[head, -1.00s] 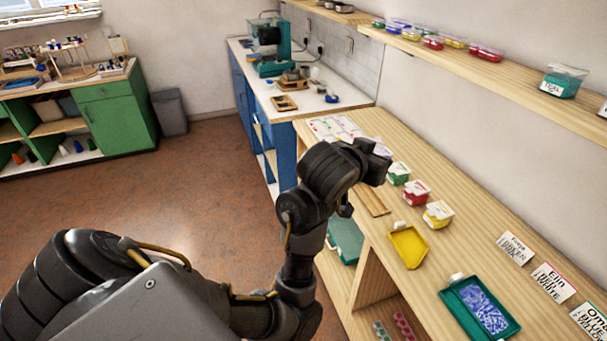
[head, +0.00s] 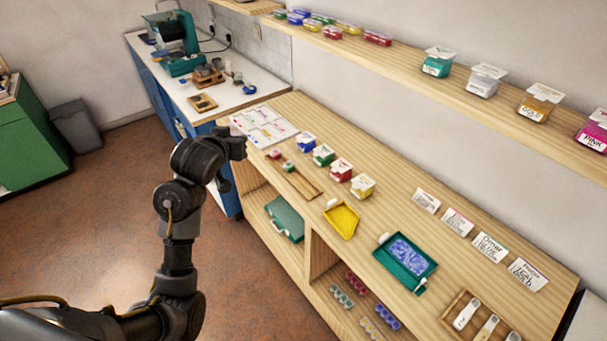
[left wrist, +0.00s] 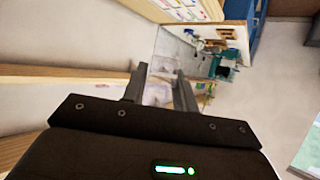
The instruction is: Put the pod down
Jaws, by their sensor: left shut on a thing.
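My left gripper (head: 240,148) shows in the head view, over or beside the near edge of the wooden counter (head: 325,260), close to the white sheet. Its fingers (left wrist: 160,88) show in the left wrist view, a small gap apart, with a pale, see-through thing (left wrist: 158,93) between them. I take this to be the pod, but its shape and contents are unclear. In the head view the hand hides it. My right gripper is not in view.
Small blue, green, red and yellow tubs (head: 341,170) stand in a row on the counter. A yellow tray (head: 342,220), a teal tray (head: 428,268) and name cards (head: 489,247) lie farther right. A wall shelf (head: 400,62) carries tubs. Bare wood shows between the trays.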

